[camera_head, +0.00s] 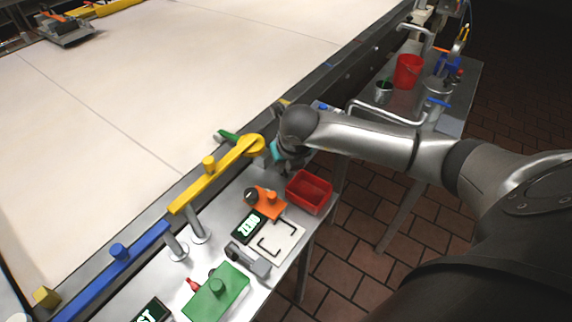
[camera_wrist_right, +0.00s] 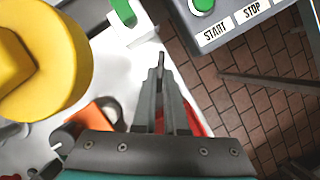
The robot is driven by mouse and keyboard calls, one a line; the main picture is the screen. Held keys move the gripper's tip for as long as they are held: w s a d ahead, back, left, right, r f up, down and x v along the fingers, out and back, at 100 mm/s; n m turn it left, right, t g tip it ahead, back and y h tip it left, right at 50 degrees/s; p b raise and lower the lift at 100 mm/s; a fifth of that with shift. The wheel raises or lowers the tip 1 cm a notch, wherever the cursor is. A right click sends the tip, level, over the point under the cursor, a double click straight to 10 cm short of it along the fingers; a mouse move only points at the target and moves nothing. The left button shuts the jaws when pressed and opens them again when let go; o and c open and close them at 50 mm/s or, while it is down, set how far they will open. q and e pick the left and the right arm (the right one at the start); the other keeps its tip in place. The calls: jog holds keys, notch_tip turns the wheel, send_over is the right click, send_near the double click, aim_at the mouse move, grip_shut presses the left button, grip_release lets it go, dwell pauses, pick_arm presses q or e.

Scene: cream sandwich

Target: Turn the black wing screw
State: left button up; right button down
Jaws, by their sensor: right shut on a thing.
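My right gripper (camera_head: 284,166) is low over the right end of the metal worktop, beside the rounded end of the yellow arm (camera_head: 215,176). In the right wrist view its two grey fingers (camera_wrist_right: 160,76) are close together, shut on a small dark thin piece. This piece looks like the black wing screw (camera_wrist_right: 162,58); only its tip shows past the fingertips. The fingers and arm hide the rest, and I cannot make out the screw in the head view. My left gripper is not in view.
A red bin (camera_head: 310,191), an orange block (camera_head: 268,204) and a green box (camera_head: 216,291) stand on the worktop. A panel marked START and STOP (camera_wrist_right: 235,24) is beyond the fingertips. The white conveyor belt (camera_head: 150,90) lies behind. Tiled floor is at right.

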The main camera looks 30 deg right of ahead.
jog(key=shift+w+a+m+h, duration=0.15)
jog(key=shift+m+h, duration=0.25)
jog(key=shift+m, duration=0.9)
jog(key=c, duration=1)
grip_release()
jog(key=shift+o, duration=0.2)
jog(key=v, duration=1.5)
jog(key=shift+a+p, duration=0.2)
jog(key=shift+p, duration=0.15)
jog(key=shift+r, duration=0.15)
